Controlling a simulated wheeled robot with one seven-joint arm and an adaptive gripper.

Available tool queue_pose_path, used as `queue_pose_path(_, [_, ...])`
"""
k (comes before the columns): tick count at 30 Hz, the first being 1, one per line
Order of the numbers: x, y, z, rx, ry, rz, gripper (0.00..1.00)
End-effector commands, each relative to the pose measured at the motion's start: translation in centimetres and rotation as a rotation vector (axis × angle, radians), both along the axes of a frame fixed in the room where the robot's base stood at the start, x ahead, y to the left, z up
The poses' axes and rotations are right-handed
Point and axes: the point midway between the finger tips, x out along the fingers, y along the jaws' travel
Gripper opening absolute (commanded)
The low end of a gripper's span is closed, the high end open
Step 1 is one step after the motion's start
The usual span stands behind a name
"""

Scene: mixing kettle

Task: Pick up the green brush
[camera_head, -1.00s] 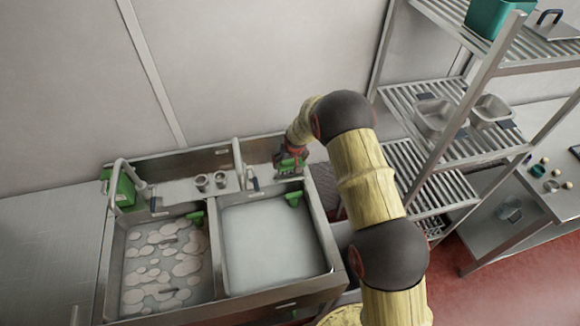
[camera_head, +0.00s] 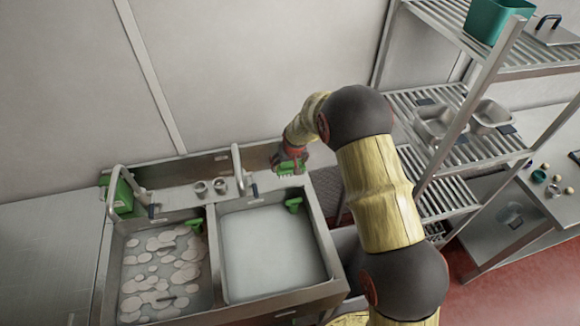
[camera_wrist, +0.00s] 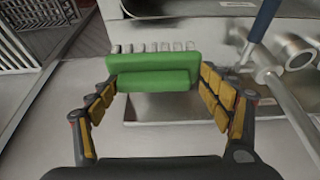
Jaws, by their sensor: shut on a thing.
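The green brush (camera_head: 289,168) is at my gripper, near the back right corner of the sink unit. In the wrist view the brush (camera_wrist: 154,71) lies crosswise between the two yellow-padded fingers, with pale bristle tufts along its far side. My gripper (camera_head: 290,158) is shut on it. In the wrist view my gripper (camera_wrist: 160,95) has a finger against each end of the brush. The brush appears held above the sink's back ledge; the exact gap is hard to tell.
The right basin (camera_head: 325,268) holds cloudy water, with a green item (camera_head: 293,205) at its back right edge. A wire shelf rack (camera_head: 447,170) stands at right.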

Motion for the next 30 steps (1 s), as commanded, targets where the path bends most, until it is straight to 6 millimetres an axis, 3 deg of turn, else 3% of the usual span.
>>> queue_pose_path(4, [-2.2, 0.5, 3.1, 0.001, -0.005, 0.001, 0.52])
queue_pose_path(15, [-8.6, 1.9, 5.7, 0.002, -0.005, 0.001, 0.52])
queue_pose_path(21, [-10.2, 2.2, 6.4, 0.001, -0.004, 0.000, 0.52])
queue_pose_path(30, [-10.6, 2.3, 6.6, 0.001, -0.004, 0.000, 0.52])
